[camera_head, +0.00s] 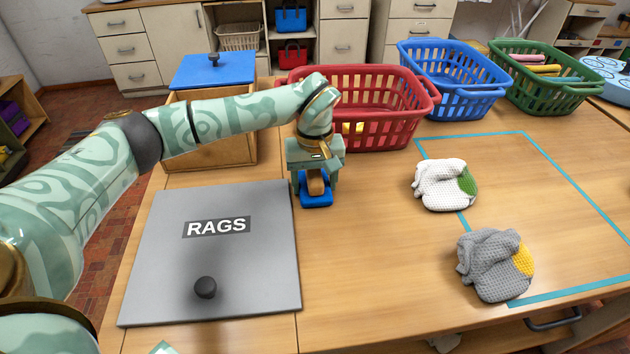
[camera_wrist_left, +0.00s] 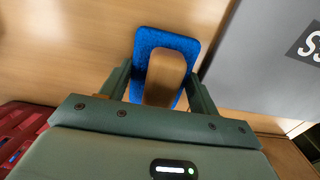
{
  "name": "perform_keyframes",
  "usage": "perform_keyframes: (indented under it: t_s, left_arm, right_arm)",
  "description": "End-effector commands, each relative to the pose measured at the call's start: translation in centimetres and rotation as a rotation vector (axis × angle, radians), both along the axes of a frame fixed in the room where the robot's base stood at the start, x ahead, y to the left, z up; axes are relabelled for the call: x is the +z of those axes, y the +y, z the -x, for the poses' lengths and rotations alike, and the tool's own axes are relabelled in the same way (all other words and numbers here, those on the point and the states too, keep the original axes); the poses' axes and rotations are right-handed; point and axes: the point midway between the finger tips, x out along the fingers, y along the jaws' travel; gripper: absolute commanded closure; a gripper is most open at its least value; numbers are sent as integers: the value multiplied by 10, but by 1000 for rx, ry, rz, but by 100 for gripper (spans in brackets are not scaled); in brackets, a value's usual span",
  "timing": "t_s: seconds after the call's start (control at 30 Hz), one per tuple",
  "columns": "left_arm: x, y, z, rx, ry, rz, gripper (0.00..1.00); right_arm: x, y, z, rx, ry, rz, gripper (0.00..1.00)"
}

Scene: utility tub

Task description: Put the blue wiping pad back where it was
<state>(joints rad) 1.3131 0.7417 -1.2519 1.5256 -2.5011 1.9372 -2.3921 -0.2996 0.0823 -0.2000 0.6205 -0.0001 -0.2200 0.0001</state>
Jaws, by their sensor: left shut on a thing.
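The blue wiping pad (camera_head: 316,199) has a brown wooden grip on a flat blue base. It is just right of the grey RAGS lid, near that lid's far right corner. My left gripper (camera_head: 316,184) points down and is shut on the pad's wooden grip. In the left wrist view the blue base (camera_wrist_left: 152,40) shows flat beneath the wooden grip, between the two fingers (camera_wrist_left: 163,82). The pad is at or just above the tabletop; I cannot tell if it touches. My right gripper is not in view.
The grey RAGS lid (camera_head: 215,265) has a black knob. A wooden box (camera_head: 210,150) with a blue lid stands behind. Red (camera_head: 385,130), blue (camera_head: 450,100) and green (camera_head: 545,95) baskets line the back. White (camera_head: 440,190) and grey (camera_head: 490,270) cloths lie right, by teal tape.

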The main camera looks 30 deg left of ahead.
Motion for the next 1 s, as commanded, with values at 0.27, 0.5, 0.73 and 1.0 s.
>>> perform_keyframes:
  t_s: [0.27,0.5,0.73,1.0]
  left_arm:
    - [-2,0,0,1,0,0,30]
    - [0,0,0,1,-1,1,30]
    - [40,1,-1,1,-8,-1,30]
    - [101,0,0,2,-6,0,30]
  right_arm:
    - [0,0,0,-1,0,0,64]
    - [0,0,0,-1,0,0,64]
    - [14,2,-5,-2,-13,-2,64]
    - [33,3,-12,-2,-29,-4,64]
